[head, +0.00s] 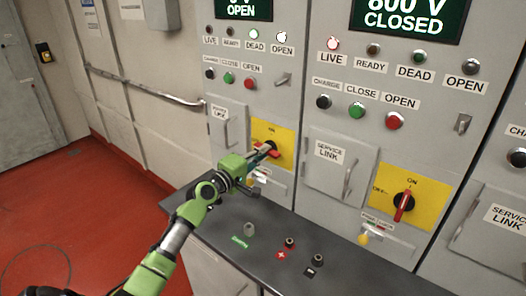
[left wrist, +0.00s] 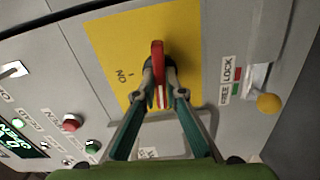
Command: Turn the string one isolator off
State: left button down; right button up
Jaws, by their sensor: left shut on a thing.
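The string one isolator is a red handle (left wrist: 158,62) on a yellow plate (head: 285,137), on the left panel with the OPEN display. My left gripper (head: 266,150) is shut on this handle; in the left wrist view, its two fingers (left wrist: 160,92) pinch it from both sides. The ON mark shows on the plate. The handle lies across the ON direction, not along it. Any OFF mark is hidden behind my gripper. My right gripper is in neither view.
The neighbouring panel has its own yellow plate (head: 425,207) and red isolator handle (head: 404,205), under a display reading CLOSED. A dark shelf (head: 215,226) with knobs juts out below. A FREE/LOCK slider with a yellow knob (left wrist: 268,103) sits beside the plate. Red floor is open at left.

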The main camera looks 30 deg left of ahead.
pick_arm(q)
jog(key=shift+n, duration=0.6)
jog(key=c, duration=2.1)
grip_release()
jog(key=s+a, duration=0.1)
jog(key=s, duration=1.1)
jog(key=shift+f, duration=0.1)
